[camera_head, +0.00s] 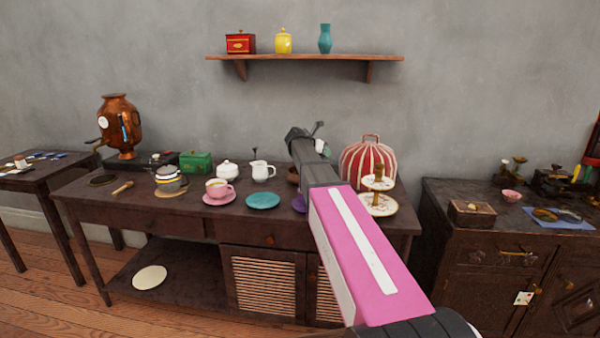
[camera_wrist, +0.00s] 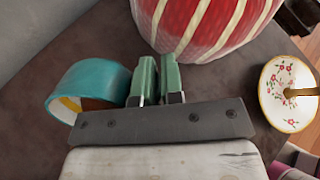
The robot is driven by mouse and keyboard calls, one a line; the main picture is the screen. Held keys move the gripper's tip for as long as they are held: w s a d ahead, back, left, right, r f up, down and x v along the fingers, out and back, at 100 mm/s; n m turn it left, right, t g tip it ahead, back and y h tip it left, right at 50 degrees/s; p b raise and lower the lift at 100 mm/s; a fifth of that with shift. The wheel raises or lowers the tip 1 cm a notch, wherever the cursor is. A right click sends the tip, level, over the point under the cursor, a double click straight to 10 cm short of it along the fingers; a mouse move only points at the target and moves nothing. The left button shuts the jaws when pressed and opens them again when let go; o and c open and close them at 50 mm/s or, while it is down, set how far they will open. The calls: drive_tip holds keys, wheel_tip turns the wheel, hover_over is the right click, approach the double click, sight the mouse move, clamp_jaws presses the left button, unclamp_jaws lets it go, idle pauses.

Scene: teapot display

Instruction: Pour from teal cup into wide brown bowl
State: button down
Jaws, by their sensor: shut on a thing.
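My gripper (camera_wrist: 157,68) has its two green-padded fingers close together, shut on the teal cup (camera_wrist: 88,76) at their left in the wrist view. The part between the fingers is hidden. The cup's pale inner wall and something brown inside show at its lower side. In the head view, my arm covers most of the cup and the gripper end. A brown bowl (camera_head: 293,175) shows only as a sliver left of my arm, on the dark table. I cannot make it out for sure in the wrist view.
A red-and-cream striped cosy (camera_head: 367,165) stands close beyond the fingers; it also fills the top of the wrist view (camera_wrist: 205,22). A tiered floral stand (camera_head: 378,205) is right of my arm. A teal saucer (camera_head: 263,200) and white jug (camera_head: 262,171) are left.

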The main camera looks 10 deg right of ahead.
drive_tip(key=shift+s+a+r+t+h, duration=0.25)
drive_tip(key=shift+a+r+t+h, duration=0.35)
drive_tip(key=shift+h, duration=0.6)
idle(0.6)
drive_tip(key=shift+s+a+r+h, duration=0.15)
drive_tip(key=shift+a+h, duration=0.15)
drive_tip(key=shift+a, duration=0.15)
drive_tip(key=shift+s+a+r, duration=0.15)
drive_tip(key=shift+s+a, duration=0.05)
drive_tip(key=shift+a, duration=0.2)
drive_tip(key=shift+h, duration=0.3)
drive_tip(key=shift+w+d+y, duration=0.4)
drive_tip(key=shift+d+y, duration=0.2)
drive_tip(key=shift+d, duration=0.25)
drive_tip(key=shift+w+d+f+g+y, duration=0.1)
drive_tip(key=shift+d+f+g+y, duration=0.25)
drive_tip(key=shift+f+y, duration=0.3)
